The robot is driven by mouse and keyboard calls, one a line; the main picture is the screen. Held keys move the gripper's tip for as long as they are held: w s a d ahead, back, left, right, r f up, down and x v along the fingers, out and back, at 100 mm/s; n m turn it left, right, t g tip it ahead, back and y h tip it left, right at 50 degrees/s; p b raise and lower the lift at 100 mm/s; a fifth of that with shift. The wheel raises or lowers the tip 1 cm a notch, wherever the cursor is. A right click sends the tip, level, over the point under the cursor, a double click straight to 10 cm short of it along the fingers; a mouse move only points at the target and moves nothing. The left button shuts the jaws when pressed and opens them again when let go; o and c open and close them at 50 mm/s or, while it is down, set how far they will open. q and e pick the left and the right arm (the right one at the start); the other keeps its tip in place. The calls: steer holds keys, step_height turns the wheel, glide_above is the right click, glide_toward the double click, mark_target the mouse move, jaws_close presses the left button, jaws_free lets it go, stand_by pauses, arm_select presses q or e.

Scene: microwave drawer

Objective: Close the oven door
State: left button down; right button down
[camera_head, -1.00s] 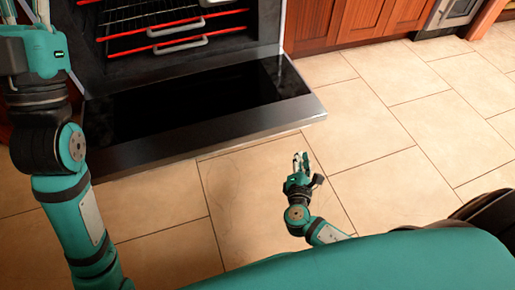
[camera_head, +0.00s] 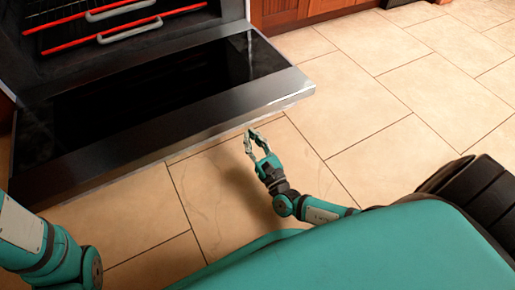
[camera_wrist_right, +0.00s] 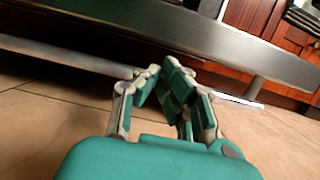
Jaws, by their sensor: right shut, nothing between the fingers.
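The oven door (camera_head: 150,105) is folded down open, its dark glass panel facing up and a steel edge along its front. My right gripper (camera_head: 249,134) is at the front edge of the door, near its right part, low by the floor; whether it touches the door I cannot tell. It is shut and empty. In the right wrist view, the fingers (camera_wrist_right: 165,82) are together, with the steel door edge (camera_wrist_right: 200,40) running across above and beyond them. Only a piece of my left arm shows at the lower left of the head view; its gripper is out of frame.
The oven cavity (camera_head: 110,30) is open, with racks (camera_head: 125,25) that have red front bars and grey handles. Wooden cabinets (camera_head: 290,12) stand to the right of it. The tiled floor (camera_head: 400,80) is clear on the right.

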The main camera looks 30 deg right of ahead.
steer(key=shift+b+x, duration=0.4)
steer(key=shift+x, duration=1.15)
